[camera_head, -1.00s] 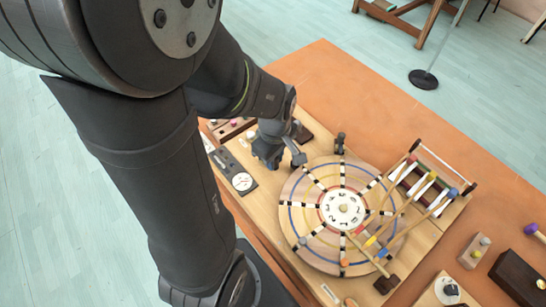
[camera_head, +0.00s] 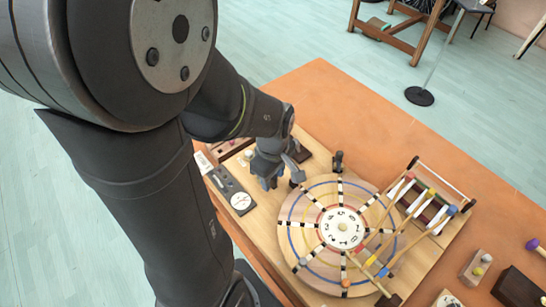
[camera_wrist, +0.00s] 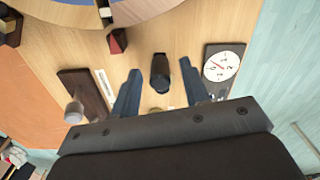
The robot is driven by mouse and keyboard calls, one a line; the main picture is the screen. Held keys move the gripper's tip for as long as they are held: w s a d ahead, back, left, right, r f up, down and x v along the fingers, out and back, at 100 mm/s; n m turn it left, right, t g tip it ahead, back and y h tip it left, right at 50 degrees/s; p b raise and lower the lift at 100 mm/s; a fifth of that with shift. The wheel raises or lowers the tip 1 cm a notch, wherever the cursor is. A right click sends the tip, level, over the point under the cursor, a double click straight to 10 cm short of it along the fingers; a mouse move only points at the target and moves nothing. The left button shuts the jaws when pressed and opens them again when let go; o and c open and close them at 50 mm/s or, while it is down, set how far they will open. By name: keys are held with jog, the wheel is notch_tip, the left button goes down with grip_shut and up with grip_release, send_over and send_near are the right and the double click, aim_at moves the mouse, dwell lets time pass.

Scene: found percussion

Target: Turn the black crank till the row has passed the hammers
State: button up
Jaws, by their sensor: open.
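My gripper (camera_head: 268,180) hangs over the board just left of the big round disc. In the wrist view its two blue fingers (camera_wrist: 160,95) are spread apart. A dark upright piece (camera_wrist: 160,73), apparently the black crank's handle, stands between them, with a gap on each side. In the head view the gripper hides most of it. The wooden disc (camera_head: 296,245) has coloured rings, black-and-white spokes and a white numbered centre (camera_head: 342,228). Three long hammers (camera_head: 405,222) with red, yellow and blue marks lie across its right side, reaching over from a rack.
A dark block (camera_wrist: 85,95) stands on the other side. A red-and-black piece (camera_wrist: 117,40) sits by the disc's rim. A dark box (camera_head: 518,288) lies at the far right.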

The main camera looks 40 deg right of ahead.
notch_tip(320, 180, up, 17)
dwell(0.4)
dwell(0.5)
notch_tip(320, 180, down, 18)
jog(key=m, duration=1.8)
jog(key=shift+r, duration=0.1)
grip_shut()
